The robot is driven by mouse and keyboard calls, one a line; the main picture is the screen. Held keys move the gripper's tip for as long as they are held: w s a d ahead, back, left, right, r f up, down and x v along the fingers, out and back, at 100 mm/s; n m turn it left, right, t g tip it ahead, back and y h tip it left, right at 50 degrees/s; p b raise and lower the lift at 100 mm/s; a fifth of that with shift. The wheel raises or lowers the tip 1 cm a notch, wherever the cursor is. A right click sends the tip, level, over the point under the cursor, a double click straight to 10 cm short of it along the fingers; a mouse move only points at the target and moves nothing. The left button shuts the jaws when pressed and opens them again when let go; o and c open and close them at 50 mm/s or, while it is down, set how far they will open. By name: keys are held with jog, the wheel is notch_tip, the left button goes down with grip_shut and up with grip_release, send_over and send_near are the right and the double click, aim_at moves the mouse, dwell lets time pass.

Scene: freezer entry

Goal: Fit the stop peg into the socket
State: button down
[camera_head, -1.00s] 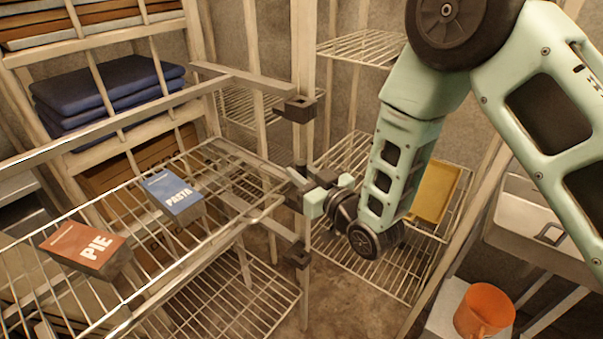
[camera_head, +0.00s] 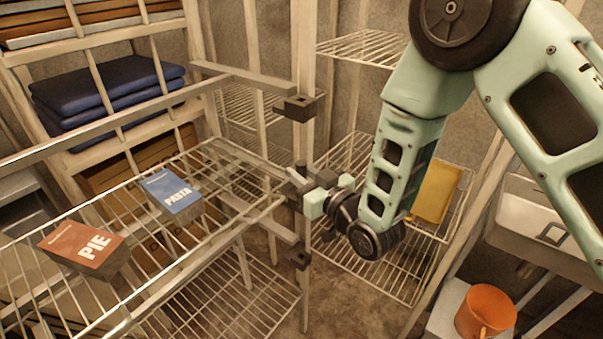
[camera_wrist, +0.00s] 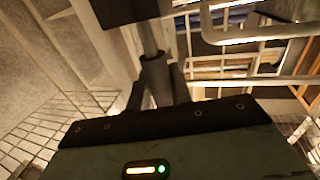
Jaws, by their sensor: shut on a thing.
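My gripper (camera_head: 306,190) is at the upright post in the middle of the head view, beside the rack. In the wrist view my gripper (camera_wrist: 162,93) is shut on the stop peg (camera_wrist: 154,72), a grey cylinder with a thinner shaft. The shaft runs up toward a dark block (camera_wrist: 128,10) at the top edge. I cannot tell whether the shaft is inside that block. In the head view the peg is not clear behind my fingers. Dark socket-like brackets sit on the post above (camera_head: 300,107) and below (camera_head: 299,258) my gripper; I cannot tell which is the socket.
A wire shelf (camera_head: 235,217) at left carries a red PIE box (camera_head: 83,248) and a blue PASTA box (camera_head: 172,191). A rail (camera_head: 240,77) meets the post above my gripper. A yellow tray (camera_head: 437,193) lies behind my arm. An orange mug (camera_head: 485,311) stands lower right.

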jog(key=shift+f+b, duration=1.45)
jog(key=shift+b, duration=0.15)
dwell(1.3)
jog(key=c, duration=1.2)
grip_release()
jog(key=shift+o, duration=0.2)
jog(key=shift+s+d, duration=0.1)
jog(key=p+v, duration=0.8)
jog(key=v, duration=0.9)
jog(key=shift+p, duration=0.3)
